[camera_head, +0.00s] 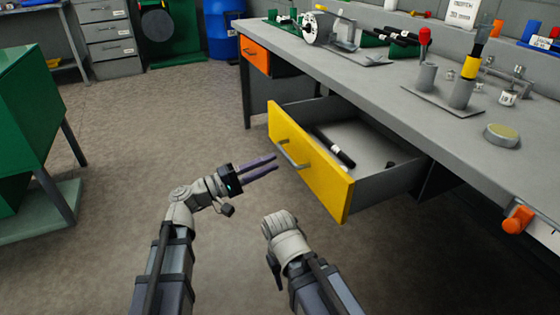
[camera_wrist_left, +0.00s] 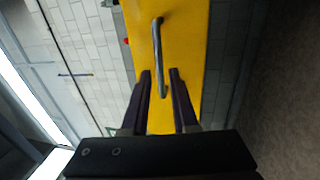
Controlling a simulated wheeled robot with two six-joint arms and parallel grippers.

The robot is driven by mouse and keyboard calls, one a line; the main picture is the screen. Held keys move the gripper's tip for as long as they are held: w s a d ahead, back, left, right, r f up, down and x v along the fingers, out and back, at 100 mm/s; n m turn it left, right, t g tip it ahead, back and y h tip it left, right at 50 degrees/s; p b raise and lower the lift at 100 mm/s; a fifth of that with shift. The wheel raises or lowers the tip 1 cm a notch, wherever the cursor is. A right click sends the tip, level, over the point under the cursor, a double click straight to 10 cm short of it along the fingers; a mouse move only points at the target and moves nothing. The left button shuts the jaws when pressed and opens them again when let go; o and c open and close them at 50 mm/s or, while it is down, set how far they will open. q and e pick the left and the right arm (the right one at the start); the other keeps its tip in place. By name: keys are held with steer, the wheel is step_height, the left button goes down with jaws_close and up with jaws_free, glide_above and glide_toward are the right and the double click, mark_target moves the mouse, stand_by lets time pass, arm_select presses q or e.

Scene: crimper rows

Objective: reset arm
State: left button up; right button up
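My left gripper (camera_head: 262,167) points right, toward the yellow drawer front (camera_head: 310,160), and stands a little apart from its handle (camera_head: 293,155). Its two fingers are parted with nothing between them. In the left wrist view the open fingers (camera_wrist_left: 160,80) frame the lower end of the metal handle (camera_wrist_left: 157,50) on the yellow front. My right arm (camera_head: 287,240) is bent low at the centre of the head view. Its gripper fingers are not visible there.
The yellow drawer is pulled out and holds a black cylinder (camera_head: 335,147). The grey workbench (camera_head: 400,85) carries a metal stand (camera_head: 445,95) and a round tin (camera_head: 502,135). A green cabinet (camera_head: 35,110) stands at the left. The floor (camera_head: 130,130) between is clear.

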arm_select(q)
steer(key=shift+v, duration=0.95)
